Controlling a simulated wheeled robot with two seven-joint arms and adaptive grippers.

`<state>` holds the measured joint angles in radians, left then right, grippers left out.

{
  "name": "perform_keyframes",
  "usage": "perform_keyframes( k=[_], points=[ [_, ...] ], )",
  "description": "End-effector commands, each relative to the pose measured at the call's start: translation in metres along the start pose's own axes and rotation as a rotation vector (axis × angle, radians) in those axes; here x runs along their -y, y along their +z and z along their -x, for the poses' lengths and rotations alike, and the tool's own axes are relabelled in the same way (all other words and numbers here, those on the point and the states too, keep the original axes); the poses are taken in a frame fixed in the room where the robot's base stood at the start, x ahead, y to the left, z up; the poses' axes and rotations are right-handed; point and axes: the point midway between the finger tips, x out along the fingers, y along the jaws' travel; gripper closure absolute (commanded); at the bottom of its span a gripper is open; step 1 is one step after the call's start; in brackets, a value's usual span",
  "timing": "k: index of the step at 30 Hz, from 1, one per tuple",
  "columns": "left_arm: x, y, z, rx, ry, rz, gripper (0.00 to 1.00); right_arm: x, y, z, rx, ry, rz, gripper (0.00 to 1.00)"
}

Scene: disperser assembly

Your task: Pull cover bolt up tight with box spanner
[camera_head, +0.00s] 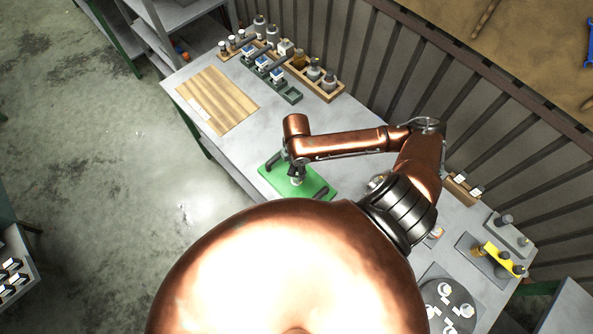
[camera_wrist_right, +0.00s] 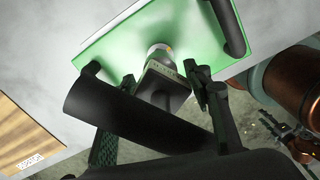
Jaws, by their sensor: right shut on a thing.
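A green board (camera_head: 312,184) lies on the bench, also in the right wrist view (camera_wrist_right: 118,47). My right gripper (camera_head: 291,162) is above it, pointing down. Beyond the block a small silver and yellowish part (camera_wrist_right: 160,53) stands over the board. The cover bolt is hidden.
A wooden board (camera_head: 218,98) lies at the bench's left end, with racks of bottles (camera_head: 314,73) behind. A yellow holder (camera_head: 504,259) and a dark round tray (camera_head: 447,307) are at right.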

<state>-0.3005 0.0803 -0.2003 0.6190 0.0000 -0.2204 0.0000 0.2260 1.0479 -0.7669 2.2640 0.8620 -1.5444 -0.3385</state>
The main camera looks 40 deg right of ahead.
Motion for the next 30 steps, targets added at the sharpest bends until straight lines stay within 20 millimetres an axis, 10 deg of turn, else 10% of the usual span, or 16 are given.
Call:
perform_keyframes(
  k=[12,30],
  points=[
    [-0.002,0.005,-0.056,0.0,0.0,0.0,0.6,-0.002,0.0,-0.006,0.001,0.005,0.354,0.93],
    [-0.001,-0.001,-0.012,-0.003,0.001,0.0,0.6,-0.001,0.0,-0.006,0.002,0.003,1.186,0.93]
  ],
)
